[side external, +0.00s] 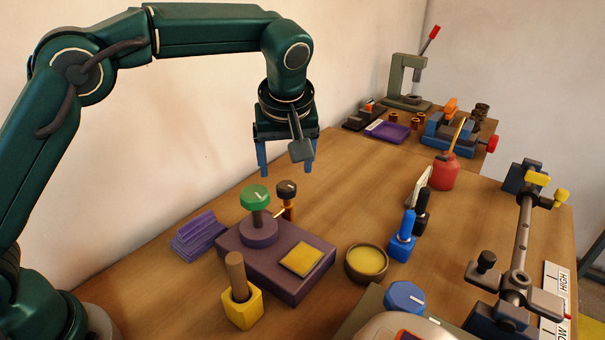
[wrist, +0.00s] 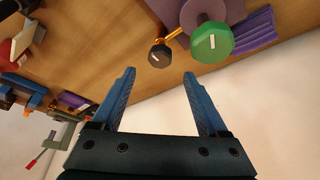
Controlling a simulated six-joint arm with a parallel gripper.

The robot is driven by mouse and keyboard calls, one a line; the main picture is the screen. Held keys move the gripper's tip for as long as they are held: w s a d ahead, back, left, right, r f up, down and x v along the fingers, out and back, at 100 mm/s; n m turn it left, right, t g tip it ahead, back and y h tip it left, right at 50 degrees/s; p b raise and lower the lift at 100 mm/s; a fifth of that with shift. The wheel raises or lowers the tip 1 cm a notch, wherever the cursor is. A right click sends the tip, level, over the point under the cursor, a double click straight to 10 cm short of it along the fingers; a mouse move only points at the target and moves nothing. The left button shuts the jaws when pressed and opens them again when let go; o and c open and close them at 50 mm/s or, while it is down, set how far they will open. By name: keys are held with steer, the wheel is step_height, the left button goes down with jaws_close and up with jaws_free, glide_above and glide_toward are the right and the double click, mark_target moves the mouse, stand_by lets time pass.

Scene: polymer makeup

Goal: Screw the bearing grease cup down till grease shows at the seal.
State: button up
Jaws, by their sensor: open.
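A purple block (side external: 275,267) stands on the bench with a round boss carrying an upright green knob (side external: 255,197) with a white mark. Beside it, a smaller black knob (side external: 287,187) sits on a brass stem; a brass pipe runs from it towards the block. Which knob is the grease cup I cannot tell. In the wrist view, the black knob (wrist: 160,55) and green knob (wrist: 212,42) lie beyond the fingertips. My gripper (side external: 286,171) is open and empty, pointing down above the knobs, touching neither; its blue fingers (wrist: 160,74) are spread. No seal is clearly visible.
A yellow pad (side external: 301,260) lies on the block. A round tub of yellow material (side external: 366,262), a yellow holder (side external: 242,308) with a wooden handle, and a blue holder (side external: 402,247) stand nearby. Purple cloths (side external: 198,233) lie left. A shaft rig (side external: 523,240) is at right.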

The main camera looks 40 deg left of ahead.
mark_target(285, 185)
steer(key=shift+f, duration=0.8)
steer(key=shift+x, duration=2)
jaws_close()
steer(key=shift+m, duration=0.5)
steer(key=m, duration=0.1)
steer(key=m+h, duration=0.1)
steer(key=m, duration=0.1)
steer(key=shift+s+a+m+t, duration=0.1)
steer(key=shift+a+m+t, duration=0.1)
steer(key=shift+m+t, duration=0.15)
steer(key=shift+a+r+m+t+h, duration=0.1)
steer(key=shift+m+t+h, duration=0.15)
steer(key=shift+m+h, duration=1.05)
steer(key=shift+m+y, duration=0.4)
steer(key=shift+m, duration=0.05)
